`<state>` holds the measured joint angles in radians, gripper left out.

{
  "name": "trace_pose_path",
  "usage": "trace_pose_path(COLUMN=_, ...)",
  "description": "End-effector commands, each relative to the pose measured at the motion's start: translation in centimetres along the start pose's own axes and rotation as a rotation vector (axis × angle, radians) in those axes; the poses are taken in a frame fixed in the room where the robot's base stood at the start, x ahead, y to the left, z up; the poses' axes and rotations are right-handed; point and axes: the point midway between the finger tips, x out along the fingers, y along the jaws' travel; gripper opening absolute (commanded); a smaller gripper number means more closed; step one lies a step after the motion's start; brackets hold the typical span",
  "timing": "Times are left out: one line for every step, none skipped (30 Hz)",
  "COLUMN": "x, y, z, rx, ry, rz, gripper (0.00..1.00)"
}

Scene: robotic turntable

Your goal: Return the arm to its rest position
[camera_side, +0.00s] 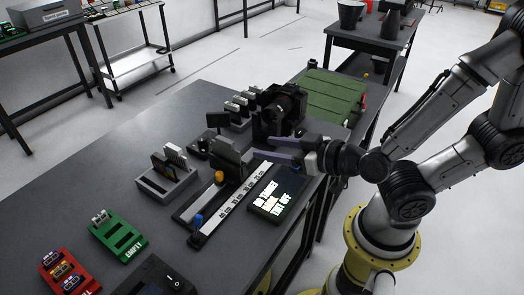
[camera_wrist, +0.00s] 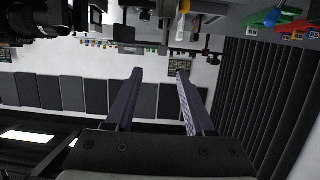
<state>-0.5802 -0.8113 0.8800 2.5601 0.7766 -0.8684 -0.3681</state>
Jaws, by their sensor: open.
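My gripper (camera_side: 262,146) is above the dark workbench (camera_side: 90,180), with its two long purple-grey fingers pointing left. It is open, and nothing shows between the fingers. The fingertips are near the dark grey block (camera_side: 228,158) of the slider and the black camera-like device (camera_side: 283,108); I cannot tell whether they touch either. In the wrist view both fingers of my gripper (camera_wrist: 159,74) stand apart with a clear gap. My arm reaches in from the right.
A screen unit (camera_side: 277,192) with text lies just below my gripper. A white-scaled slider track (camera_side: 232,205) runs beside it. A grey slotted holder (camera_side: 166,182), green tray (camera_side: 118,236) and red tray (camera_side: 70,270) stand left. A green case (camera_side: 335,97) is behind.

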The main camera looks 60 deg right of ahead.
Motion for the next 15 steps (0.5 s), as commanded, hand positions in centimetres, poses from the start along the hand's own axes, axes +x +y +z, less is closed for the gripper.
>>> trace_pose_path(x=0.1, y=0.6, z=-0.2, rx=0.009, ry=0.004, rz=0.022, gripper=0.54)
trace_pose_path(x=0.1, y=1.0, z=-0.6, rx=0.019, ry=0.012, rz=0.036, gripper=0.54)
trace_pose_path(x=0.2, y=1.6, z=-1.6, rx=0.038, ry=0.031, rz=0.058, gripper=0.54)
trace_pose_path(x=0.2, y=2.0, z=-2.5, rx=0.052, ry=0.051, rz=0.073, gripper=0.54)
trace_pose_path(x=0.2, y=2.4, z=-3.6, rx=0.065, ry=0.072, rz=0.085, gripper=0.54)
trace_pose_path(x=0.2, y=2.7, z=-5.0, rx=0.08, ry=0.091, rz=0.089, gripper=0.54)
trace_pose_path(x=0.2, y=2.8, z=-6.0, rx=0.092, ry=0.096, rz=0.085, gripper=0.54)
trace_pose_path(x=0.2, y=2.7, z=-6.8, rx=0.102, ry=0.097, rz=0.076, gripper=0.54)
trace_pose_path(x=0.2, y=2.6, z=-7.8, rx=0.112, ry=0.092, rz=0.06, gripper=0.54)
trace_pose_path(x=0.1, y=2.5, z=-8.3, rx=0.118, ry=0.084, rz=0.046, gripper=0.54)
trace_pose_path(x=0.1, y=2.3, z=-8.9, rx=0.122, ry=0.076, rz=0.032, gripper=0.54)
trace_pose_path(x=-0.1, y=2.1, z=-9.5, rx=0.125, ry=0.062, rz=0.013, gripper=0.54)
trace_pose_path(x=-0.2, y=1.9, z=-9.9, rx=0.126, ry=0.047, rz=-0.002, gripper=0.54)
trace_pose_path(x=-0.4, y=1.8, z=-10.3, rx=0.126, ry=0.033, rz=-0.015, gripper=0.54)
trace_pose_path(x=-0.7, y=1.6, z=-10.8, rx=0.122, ry=0.011, rz=-0.033, gripper=0.54)
